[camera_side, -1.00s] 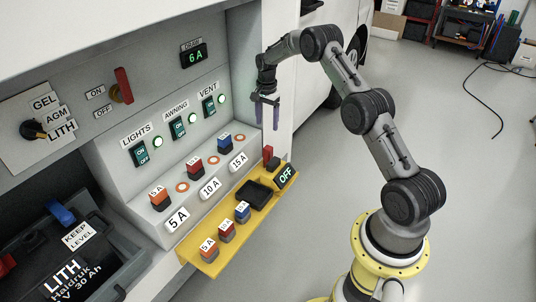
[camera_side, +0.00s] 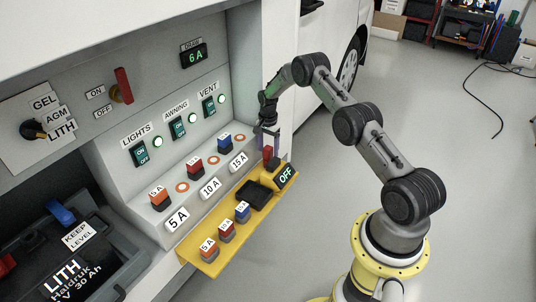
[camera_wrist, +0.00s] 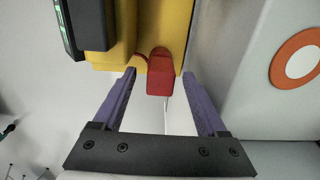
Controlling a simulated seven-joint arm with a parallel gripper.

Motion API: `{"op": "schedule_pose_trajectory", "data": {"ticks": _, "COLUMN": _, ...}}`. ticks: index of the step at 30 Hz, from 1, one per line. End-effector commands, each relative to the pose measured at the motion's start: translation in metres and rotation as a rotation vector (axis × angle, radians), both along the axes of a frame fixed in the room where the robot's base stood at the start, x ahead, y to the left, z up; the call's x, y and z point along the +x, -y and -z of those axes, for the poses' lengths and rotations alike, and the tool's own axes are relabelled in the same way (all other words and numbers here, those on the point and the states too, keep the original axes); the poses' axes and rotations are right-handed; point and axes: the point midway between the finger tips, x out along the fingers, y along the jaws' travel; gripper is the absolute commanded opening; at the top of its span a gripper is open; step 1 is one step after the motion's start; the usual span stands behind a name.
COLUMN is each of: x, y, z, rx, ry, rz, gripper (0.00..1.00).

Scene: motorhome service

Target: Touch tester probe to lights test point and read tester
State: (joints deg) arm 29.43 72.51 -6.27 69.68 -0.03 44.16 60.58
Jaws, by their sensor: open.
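The tester (camera_side: 285,176) reads OFF and stands at the far right end of the yellow shelf. Its red probe (camera_side: 268,153) stands beside it; in the wrist view the probe (camera_wrist: 160,76) lies between my fingertips, with a thin pale tip. My gripper (camera_side: 267,146) is open above and around the probe; in the wrist view the purple fingers of my gripper (camera_wrist: 163,78) stand apart with gaps on both sides. The LIGHTS switch (camera_side: 140,153) has a lit green lamp. An orange-ringed test point (camera_side: 182,187) sits beside the orange 5 A fuse (camera_side: 159,201).
The yellow shelf (camera_side: 207,262) also carries several spare fuses and a black tray (camera_side: 252,194). Two more ringed points (camera_side: 213,160) lie along the fuse ledge. The grey panel wall is close to my gripper. The battery (camera_side: 75,270) is at lower left.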

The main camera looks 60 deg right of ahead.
Motion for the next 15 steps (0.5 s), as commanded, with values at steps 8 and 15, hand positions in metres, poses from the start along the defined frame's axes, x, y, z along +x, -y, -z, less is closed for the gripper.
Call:
{"op": "schedule_pose_trajectory", "data": {"ticks": 8, "x": 0.0005, "y": 0.0002, "z": 0.0046, "rx": -0.001, "ry": 0.002, "rz": 0.000, "gripper": 0.75}}
{"op": "schedule_pose_trajectory", "data": {"ticks": 15, "x": 0.0004, "y": 0.0002, "z": 0.0045, "rx": -0.001, "ry": 0.001, "rz": 0.000, "gripper": 0.37}}
